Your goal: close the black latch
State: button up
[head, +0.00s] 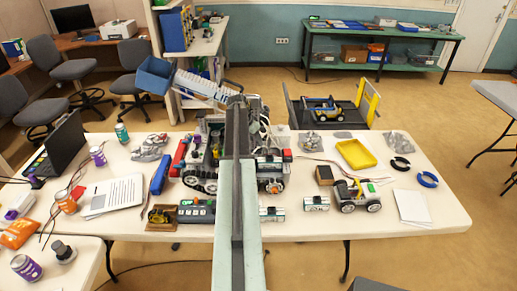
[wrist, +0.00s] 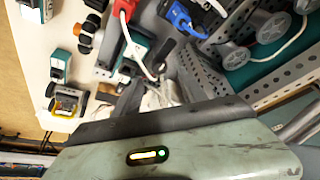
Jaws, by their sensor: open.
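A wooden block with a dark, yellow-marked fitting (head: 162,216) lies near the front edge of the white table, left of centre. It may carry the black latch, but it is too small to tell whether that is a latch or how it stands. My gripper (head: 237,99) is at the far end of my arm, above the big wheeled robot in the middle of the table, to the right of and beyond the block. It is open and holds nothing that I can see. In the wrist view, my gripper's pale green body fills the bottom; I cannot make out the latch there.
The wheeled robot (head: 272,165) is a tall obstacle at the table's centre. A grey switch box (head: 197,211) is beside the wooden block. A blue case (head: 160,173), laptop (head: 60,150), yellow tray (head: 357,154) and small buggy (head: 358,198) stand around.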

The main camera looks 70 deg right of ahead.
aim_at(258, 148)
jog(key=b+x, duration=0.4)
jog(key=x, duration=0.2)
